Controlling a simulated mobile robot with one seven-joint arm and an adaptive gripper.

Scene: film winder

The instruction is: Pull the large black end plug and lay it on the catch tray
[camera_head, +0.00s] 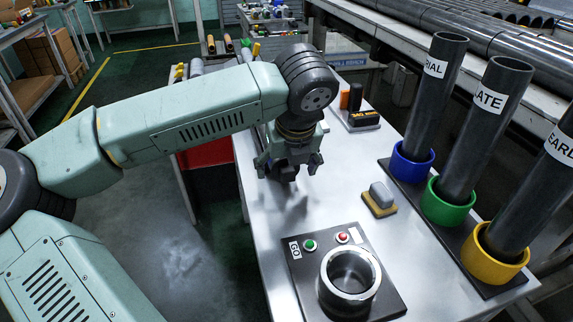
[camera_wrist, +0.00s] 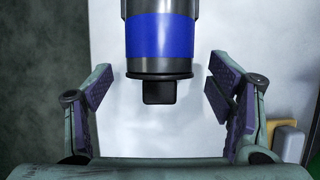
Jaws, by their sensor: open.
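The large black end plug (camera_wrist: 159,90) is in the wrist view, at the near end of a dark tube (camera_wrist: 160,8) with a blue band (camera_wrist: 160,36). It has a wide black rim and a square black grip. My gripper (camera_wrist: 158,80) is open, one purple-padded finger on each side of the plug, with clear gaps and no contact visible. In the head view my gripper (camera_head: 287,172) points down over the table's left part, and the arm hides the tube and plug. I cannot tell which thing is the catch tray.
A black panel with a GO label (camera_head: 295,249), buttons and a metal-rimmed cup (camera_head: 350,274) sits at the table front. A yellow-and-grey block (camera_head: 380,199) lies mid-table. Labelled tubes stand in blue, green and yellow (camera_head: 494,262) holders at right. A dark stand (camera_head: 358,122) is behind.

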